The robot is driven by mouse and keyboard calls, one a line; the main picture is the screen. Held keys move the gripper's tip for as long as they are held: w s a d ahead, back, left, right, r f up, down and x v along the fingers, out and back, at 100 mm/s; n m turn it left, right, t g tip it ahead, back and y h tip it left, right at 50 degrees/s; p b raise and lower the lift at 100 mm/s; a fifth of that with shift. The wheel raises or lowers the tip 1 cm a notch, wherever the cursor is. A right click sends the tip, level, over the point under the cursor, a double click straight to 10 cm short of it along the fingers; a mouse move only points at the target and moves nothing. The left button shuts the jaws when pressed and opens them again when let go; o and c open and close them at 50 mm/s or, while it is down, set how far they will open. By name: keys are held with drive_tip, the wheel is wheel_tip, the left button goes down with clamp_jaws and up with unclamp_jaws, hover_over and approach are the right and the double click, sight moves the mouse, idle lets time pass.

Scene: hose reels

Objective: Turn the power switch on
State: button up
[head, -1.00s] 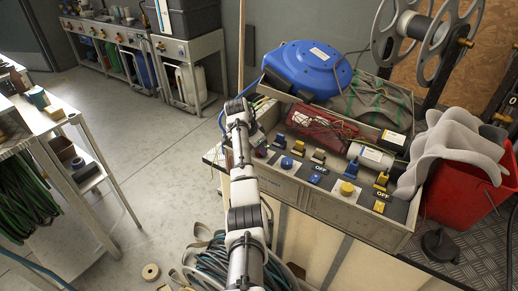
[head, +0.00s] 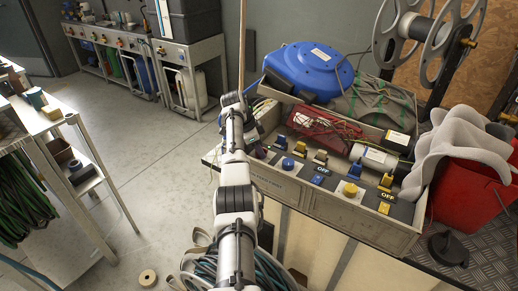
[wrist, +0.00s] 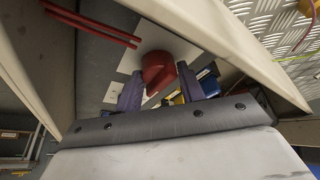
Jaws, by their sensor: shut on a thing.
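A rounded red knob (wrist: 158,68) stands on a light plate in the wrist view. My gripper (wrist: 159,84) has its two purplish fingers on either side of it, shut on it. In the head view my arm reaches to the left end of a grey control panel (head: 330,200). The gripper and most of the red knob are hard to make out there. The panel carries a blue round knob (head: 288,164), a yellow round knob (head: 349,190), and several blue and yellow switches. Two labels on it read OFF (head: 319,180). I cannot tell which control is named the power switch.
Behind the controls lie a red part with wires (head: 318,128) and a blue hose reel (head: 308,70). A red bin (head: 462,190) with grey cloth stands at the right. Coiled hoses (head: 240,270) lie below my arm.

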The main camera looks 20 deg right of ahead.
drive_tip(key=shift+s+d+f, duration=0.1)
drive_tip(key=shift+s+d, duration=0.05)
drive_tip(key=o, duration=0.9)
drive_tip(key=shift+o, duration=0.2)
drive_tip(key=shift+a+r, duration=0.2)
drive_tip(key=shift+r, duration=0.25)
drive_tip(key=b+v, duration=0.2)
drive_tip(key=v, duration=1.1)
drive_tip(key=shift+d, duration=0.1)
